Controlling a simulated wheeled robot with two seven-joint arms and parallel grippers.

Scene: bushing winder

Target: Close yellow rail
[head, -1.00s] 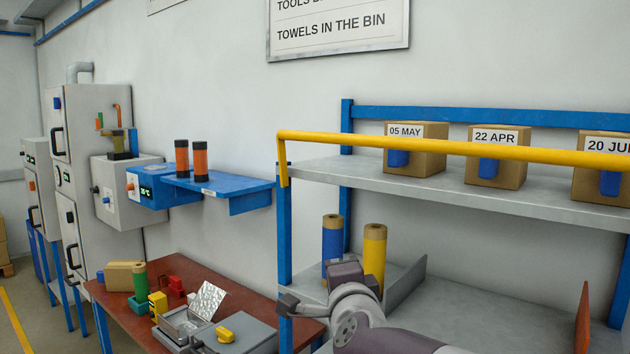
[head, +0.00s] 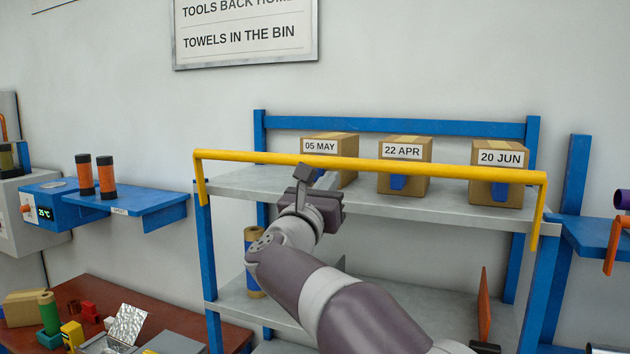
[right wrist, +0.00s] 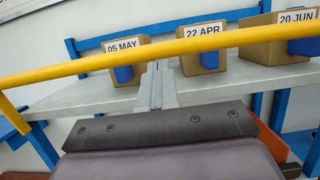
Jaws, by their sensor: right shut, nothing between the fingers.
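The yellow rail (head: 400,166) runs across the front of the upper grey shelf, with its ends bent down at the blue posts. It also crosses the right wrist view (right wrist: 200,44) from side to side. My right gripper (head: 304,172) is at the rail, left of its middle, with its fingers shut and empty. In the right wrist view the closed fingers (right wrist: 155,75) point up toward the rail and end close below it; I cannot tell whether they touch it. My left gripper is not in view.
Cardboard boxes dated 05 MAY (head: 331,147), 22 APR (head: 403,155) and 20 JUN (head: 497,160) stand on the upper shelf (head: 440,204) behind the rail. A blue roll (head: 253,270) stands on the lower shelf, partly behind my arm. A red-brown table (head: 45,295) holds parts at left.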

